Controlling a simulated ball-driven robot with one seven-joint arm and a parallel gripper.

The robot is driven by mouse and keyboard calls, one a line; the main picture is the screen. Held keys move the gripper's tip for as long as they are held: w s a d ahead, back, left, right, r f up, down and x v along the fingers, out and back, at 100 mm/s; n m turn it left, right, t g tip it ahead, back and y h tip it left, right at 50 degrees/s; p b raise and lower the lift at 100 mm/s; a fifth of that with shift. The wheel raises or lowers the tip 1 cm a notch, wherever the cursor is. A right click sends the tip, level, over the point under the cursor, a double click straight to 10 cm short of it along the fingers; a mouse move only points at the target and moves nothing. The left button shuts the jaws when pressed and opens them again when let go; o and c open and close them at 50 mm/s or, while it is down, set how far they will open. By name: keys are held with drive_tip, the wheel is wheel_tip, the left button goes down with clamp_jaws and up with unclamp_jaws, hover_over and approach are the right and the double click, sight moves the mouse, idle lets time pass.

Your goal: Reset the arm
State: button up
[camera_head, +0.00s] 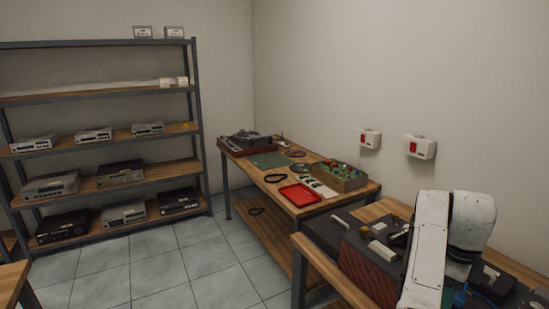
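My white arm (429,250) shows at the lower right, with an upright link and a rounded joint (471,221) beside it. It is in front of the near table and hides part of that table's top. My gripper cannot be made out in this view, so whether it holds anything is not shown.
The near table (318,264) bears dark equipment and small parts close to my arm. A wooden workbench (338,196) beyond holds a red tray (299,195) and a turntable-like device (249,142). A metal shelf (101,85) stands left. Tiled floor (172,271) is clear between.

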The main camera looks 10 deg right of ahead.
drive_tip(key=s+a+f+n+h, duration=0.2)
drive_tip(key=s+a+f+n, duration=0.2)
drive_tip(key=s+f+n, duration=1)
drive_tip(key=s+a+f+n+t+y, duration=0.1)
drive_tip(key=s+a+f+n, duration=0.4)
drive_tip(key=s+a+n, duration=0.9)
drive_tip(key=s+y, duration=0.1)
drive_tip(key=s, duration=0.2)
drive_tip(key=shift+s+a+n+y, duration=0.3)
drive_tip(key=shift+s+n+y, duration=0.05)
drive_tip(key=shift+n+y, duration=0.05)
drive_tip(key=shift+f, duration=0.1)
